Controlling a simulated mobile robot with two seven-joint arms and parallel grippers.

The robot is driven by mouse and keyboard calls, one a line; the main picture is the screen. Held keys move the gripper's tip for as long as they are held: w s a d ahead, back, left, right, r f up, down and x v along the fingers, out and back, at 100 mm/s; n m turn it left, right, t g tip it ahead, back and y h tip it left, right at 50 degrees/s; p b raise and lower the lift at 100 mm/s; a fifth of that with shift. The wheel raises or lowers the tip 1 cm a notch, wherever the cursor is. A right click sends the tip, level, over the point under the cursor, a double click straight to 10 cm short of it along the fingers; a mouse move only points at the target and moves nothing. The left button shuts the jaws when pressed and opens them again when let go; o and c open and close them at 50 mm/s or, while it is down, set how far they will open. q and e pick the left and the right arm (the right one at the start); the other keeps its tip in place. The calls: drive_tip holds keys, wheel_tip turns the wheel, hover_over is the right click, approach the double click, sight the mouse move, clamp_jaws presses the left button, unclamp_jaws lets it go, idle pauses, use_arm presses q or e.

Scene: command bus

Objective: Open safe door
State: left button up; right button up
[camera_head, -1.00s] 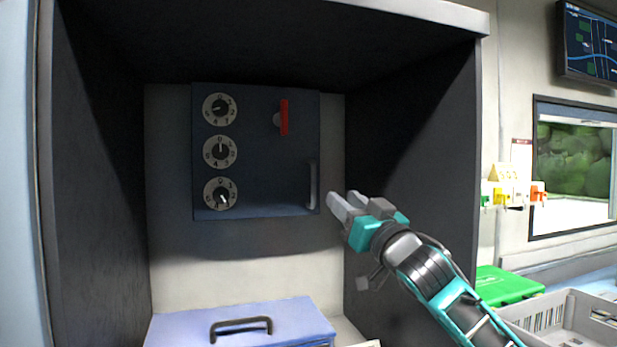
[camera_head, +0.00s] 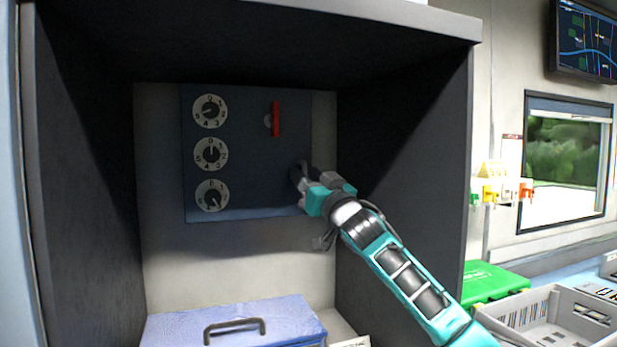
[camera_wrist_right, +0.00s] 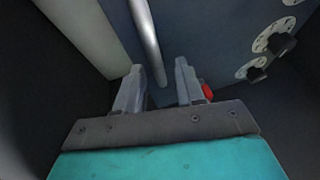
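The dark blue safe door (camera_head: 245,185) is set in the back of the open cabinet and looks closed. It has three dials (camera_head: 211,153) on its left, a red lever (camera_head: 275,119) standing upright at its upper right, and a metal handle at its right edge. My right gripper (camera_head: 303,180) is at this handle and hides most of it in the head view. In the right wrist view, the handle bar (camera_wrist_right: 148,38) runs in between the two parted fingers (camera_wrist_right: 158,88). I cannot tell whether they touch it. My left gripper is not in view.
Dark cabinet walls (camera_head: 405,140) stand close on both sides of the safe. A blue case (camera_head: 285,318) with a dark handle lies below it. To the right, outside the cabinet, are a green case (camera_head: 490,285) and a grey crate (camera_head: 540,335).

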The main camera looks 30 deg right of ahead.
drive_tip(key=shift+c, duration=0.2)
clamp_jaws()
idle(0.4)
